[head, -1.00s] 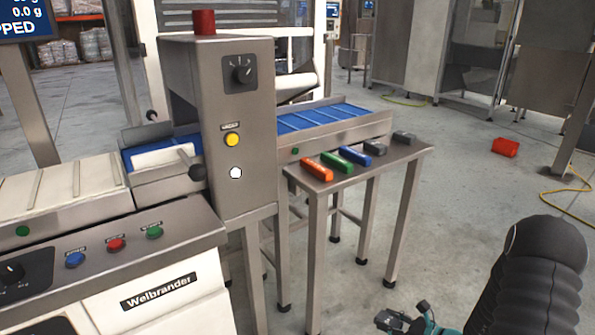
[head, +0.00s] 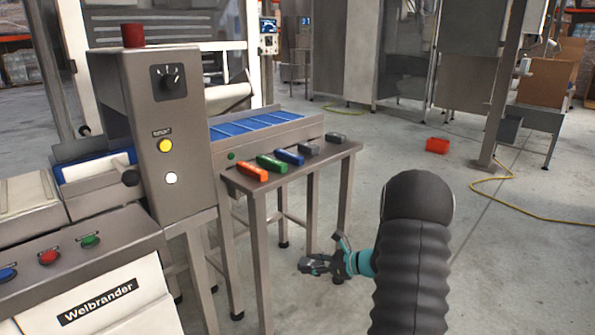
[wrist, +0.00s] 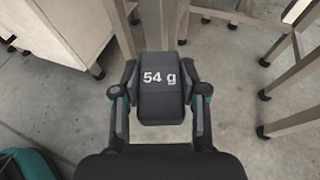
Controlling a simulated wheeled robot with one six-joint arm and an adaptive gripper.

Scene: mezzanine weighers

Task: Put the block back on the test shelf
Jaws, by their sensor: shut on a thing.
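My gripper (head: 318,258) is low in front of the small metal shelf, below its top and to the right of its front leg. In the wrist view it is shut on a dark grey block (wrist: 161,92) marked "54 g", with a finger on each side. In the head view the held block is hard to tell from the dark fingers. The test shelf (head: 322,158) stands beside the conveyor. On it lie an orange block (head: 251,172), a green block (head: 271,163), a blue block (head: 290,156), a dark grey block (head: 308,149) and a grey piece (head: 336,137) at the far right end.
The checkweigher cabinet (head: 165,110) and blue conveyor (head: 260,128) stand left of and behind the shelf. Shelf legs (head: 260,265) rise near my gripper.

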